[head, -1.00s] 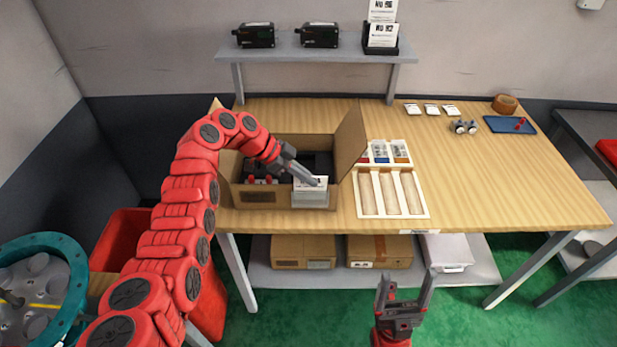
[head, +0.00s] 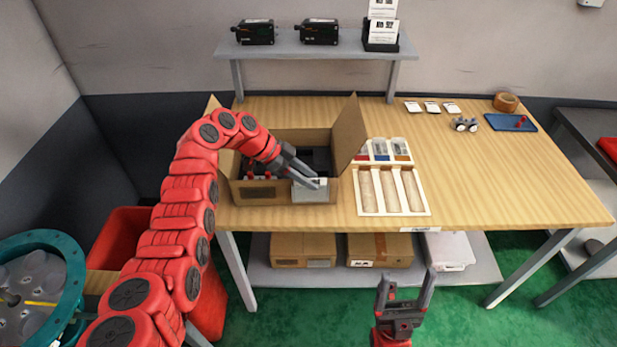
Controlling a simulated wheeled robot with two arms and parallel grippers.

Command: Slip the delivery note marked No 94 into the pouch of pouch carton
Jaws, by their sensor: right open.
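The open pouch carton (head: 262,194) stands on the wooden table, with a pale grey pouch (head: 310,195) on the right part of its front wall. My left gripper (head: 314,181) reaches over the carton from the left, with its fingertips at the pouch's mouth. It appears shut on the delivery note (head: 323,182). Only a small white edge of the note shows above the pouch; the rest looks to be down inside it, and its number cannot be read. My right gripper (head: 405,292) is open and empty, low in front of the table.
A holder (head: 381,47) with more printed notes stands on the grey shelf beside two black devices (head: 320,32). A cream tray (head: 393,214) with compartments lies right of the carton. The carton's raised right flap (head: 349,133) stands close to my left gripper. The table's right front is clear.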

